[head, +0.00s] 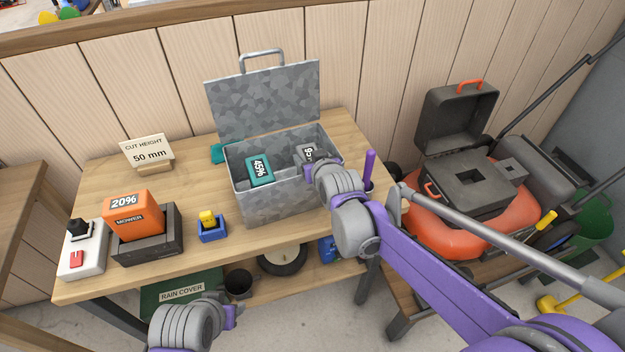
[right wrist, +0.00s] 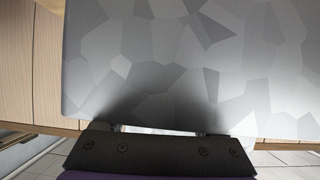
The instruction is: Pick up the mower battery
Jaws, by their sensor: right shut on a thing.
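An orange battery marked "20%" and "MOWER" (head: 135,217) sits in a dark charger (head: 160,244) at the left of the workbench. An open galvanised metal box (head: 275,205) holds a teal battery marked "45%" (head: 259,170) and a grey battery with a partly covered label (head: 307,152). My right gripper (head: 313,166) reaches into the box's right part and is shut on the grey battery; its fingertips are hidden. The right wrist view is mostly filled by the box's metal (right wrist: 180,60). My left gripper (head: 234,316) is low, in front of the bench; its jaws are unclear.
The box lid (head: 263,102) stands open behind. A small blue-and-yellow item (head: 211,229), a white switch box (head: 84,250) and a "50 mm" sign (head: 148,151) stand on the bench. An orange mower (head: 440,235) with an open dark cover (head: 455,118) stands at right.

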